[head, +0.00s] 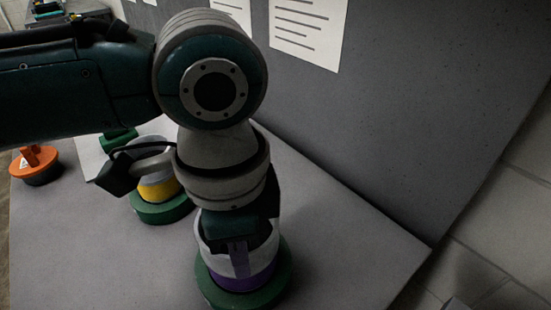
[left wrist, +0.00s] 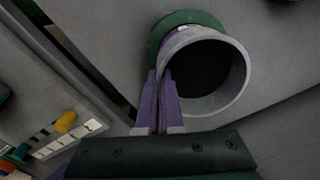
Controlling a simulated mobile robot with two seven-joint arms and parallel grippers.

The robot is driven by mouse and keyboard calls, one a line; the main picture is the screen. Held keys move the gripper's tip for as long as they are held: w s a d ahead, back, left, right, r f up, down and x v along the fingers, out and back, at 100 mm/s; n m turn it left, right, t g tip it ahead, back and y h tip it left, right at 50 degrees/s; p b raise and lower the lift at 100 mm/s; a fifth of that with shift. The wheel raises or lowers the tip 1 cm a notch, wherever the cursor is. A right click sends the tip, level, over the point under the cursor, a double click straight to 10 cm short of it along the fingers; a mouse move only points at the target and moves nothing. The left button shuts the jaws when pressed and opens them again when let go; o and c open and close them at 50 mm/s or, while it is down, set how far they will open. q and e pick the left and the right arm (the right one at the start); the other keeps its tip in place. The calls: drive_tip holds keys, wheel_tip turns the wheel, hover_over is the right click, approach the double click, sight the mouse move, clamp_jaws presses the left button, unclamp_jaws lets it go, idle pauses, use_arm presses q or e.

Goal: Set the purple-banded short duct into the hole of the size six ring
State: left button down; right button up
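The purple-banded short duct (head: 261,278) is a pale grey tube with a purple band low down. It stands roughly upright at a green ring (head: 283,288), band just above the ring. The left wrist view shows the duct's open mouth (left wrist: 238,72) with the green ring (left wrist: 163,27) behind it. My left gripper (head: 240,262) points down at the duct. Its two fingers (left wrist: 160,100) are close together astride the duct wall, one inside the mouth and one outside. How deep the duct sits in the ring is hidden, and the ring's size mark is unreadable. My right gripper is out of view.
A yellow-banded duct (head: 160,189) stands at another green ring (head: 163,213) behind and left. An orange-topped object (head: 34,158) and a green block (head: 118,139) lie farther left. A grey panel (head: 420,90) rises behind the table. The table's right side is clear.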

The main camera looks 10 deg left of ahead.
use_arm(q)
drive_tip(key=c, duration=1)
unclamp_jaws()
wheel_tip(320, 180, up, 10)
drive_tip(key=shift+p, duration=0.55)
